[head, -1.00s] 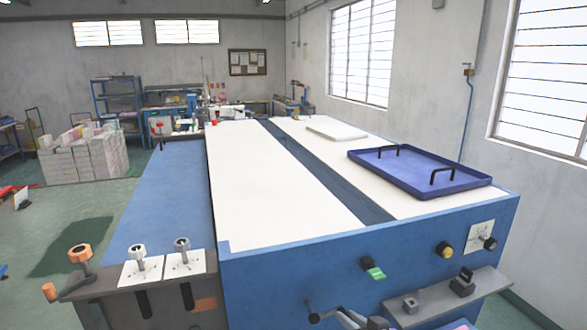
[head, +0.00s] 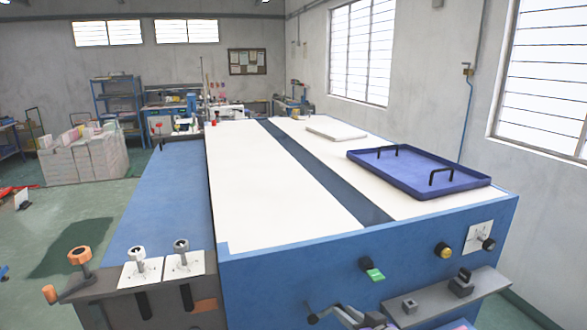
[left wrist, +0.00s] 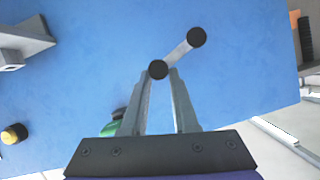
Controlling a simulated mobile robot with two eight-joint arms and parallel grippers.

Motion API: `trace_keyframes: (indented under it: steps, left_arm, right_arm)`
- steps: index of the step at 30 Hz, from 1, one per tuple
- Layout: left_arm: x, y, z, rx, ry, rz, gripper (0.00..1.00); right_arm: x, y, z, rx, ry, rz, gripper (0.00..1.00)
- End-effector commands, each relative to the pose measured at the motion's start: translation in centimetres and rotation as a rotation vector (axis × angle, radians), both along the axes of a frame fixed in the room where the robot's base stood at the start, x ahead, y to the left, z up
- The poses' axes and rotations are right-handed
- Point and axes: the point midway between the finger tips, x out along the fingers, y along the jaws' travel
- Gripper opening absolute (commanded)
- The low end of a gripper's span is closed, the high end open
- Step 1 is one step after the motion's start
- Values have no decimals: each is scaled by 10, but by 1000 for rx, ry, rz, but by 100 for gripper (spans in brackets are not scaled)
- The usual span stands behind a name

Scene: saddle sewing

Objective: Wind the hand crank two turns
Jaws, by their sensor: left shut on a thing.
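The hand crank (head: 325,313) sticks out of the front of the blue machine at the bottom edge of the head view. In the left wrist view the silver crank arm (left wrist: 182,50) runs between two black round ends. My left gripper (left wrist: 158,75) is shut on the handle end of the crank. In the head view, my left gripper (head: 347,314) shows only partly at the bottom edge. My right gripper is in neither view.
The blue machine front (head: 290,275) carries a green switch (head: 374,274) and a yellow button (head: 444,250). A grey shelf (head: 447,297) juts out right of the crank. An orange-knobbed crank (head: 79,255) stands at the left. A blue tray (head: 420,188) lies on the white top.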

Motion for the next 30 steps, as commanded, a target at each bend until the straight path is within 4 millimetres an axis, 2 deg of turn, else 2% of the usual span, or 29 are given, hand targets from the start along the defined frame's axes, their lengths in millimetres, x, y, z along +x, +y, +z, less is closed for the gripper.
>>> trace_keyframes:
  steps: [1,6,17,30]
  left_arm:
    - [-6,1,4,3,2,-1,2]
    - [-7,4,11,3,3,-1,0]
    - [-7,5,12,2,4,0,0]
    - [-9,18,23,2,3,3,0]
  right_arm:
    - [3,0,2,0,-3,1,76]
    - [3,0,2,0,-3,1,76]
    - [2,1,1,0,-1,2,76]
    - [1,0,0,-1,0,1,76]
